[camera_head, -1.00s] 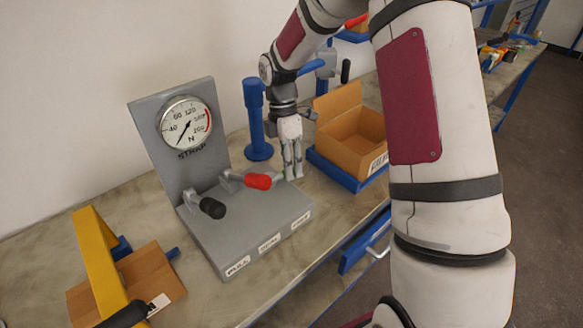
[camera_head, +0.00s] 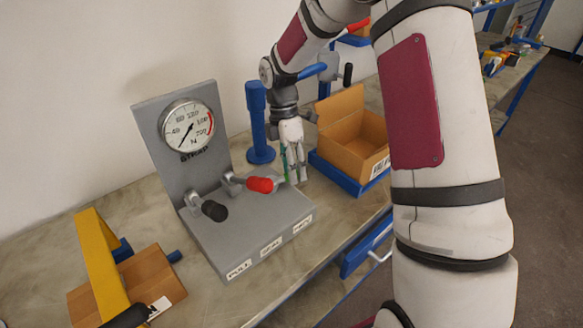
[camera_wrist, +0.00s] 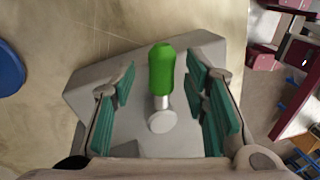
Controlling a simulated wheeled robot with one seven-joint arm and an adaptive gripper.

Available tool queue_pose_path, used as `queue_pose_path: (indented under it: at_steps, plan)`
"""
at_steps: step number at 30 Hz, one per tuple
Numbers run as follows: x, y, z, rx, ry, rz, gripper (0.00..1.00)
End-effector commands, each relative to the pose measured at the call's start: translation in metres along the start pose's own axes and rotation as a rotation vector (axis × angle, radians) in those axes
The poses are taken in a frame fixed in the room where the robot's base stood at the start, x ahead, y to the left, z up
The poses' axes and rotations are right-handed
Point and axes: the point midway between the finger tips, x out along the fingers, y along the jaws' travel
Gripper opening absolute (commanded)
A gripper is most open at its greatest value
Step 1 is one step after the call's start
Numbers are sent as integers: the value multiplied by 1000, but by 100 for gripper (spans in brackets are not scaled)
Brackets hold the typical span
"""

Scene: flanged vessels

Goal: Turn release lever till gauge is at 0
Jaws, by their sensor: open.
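The grey strapping unit (camera_head: 260,222) stands on the bench with a round gauge (camera_head: 187,126) on its upright panel. The gauge needle points to the lower left, below the 40 mark; its exact reading is too small to tell. A black-handled lever (camera_head: 213,210) and a red-handled lever (camera_head: 261,185) sit on the base. A green-handled lever (camera_wrist: 161,72) stands between my open fingers in the wrist view, with a gap on both sides. My gripper (camera_head: 297,178) points down at the base's right end and largely hides that lever in the head view.
An open cardboard box (camera_head: 352,135) in a blue tray stands right of my gripper. A blue post (camera_head: 258,122) rises behind it. A yellow bar (camera_head: 102,262) and a cardboard piece (camera_head: 155,280) lie at the front left.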

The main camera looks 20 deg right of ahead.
Motion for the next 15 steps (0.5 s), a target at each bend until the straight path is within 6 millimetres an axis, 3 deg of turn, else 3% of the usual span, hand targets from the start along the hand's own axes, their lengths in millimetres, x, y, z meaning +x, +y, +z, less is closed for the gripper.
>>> queue_pose_path:
  at_steps: [5,15]
  plan:
    - [-9,0,0,2,0,1,41]
    - [-74,1,0,0,0,5,41]
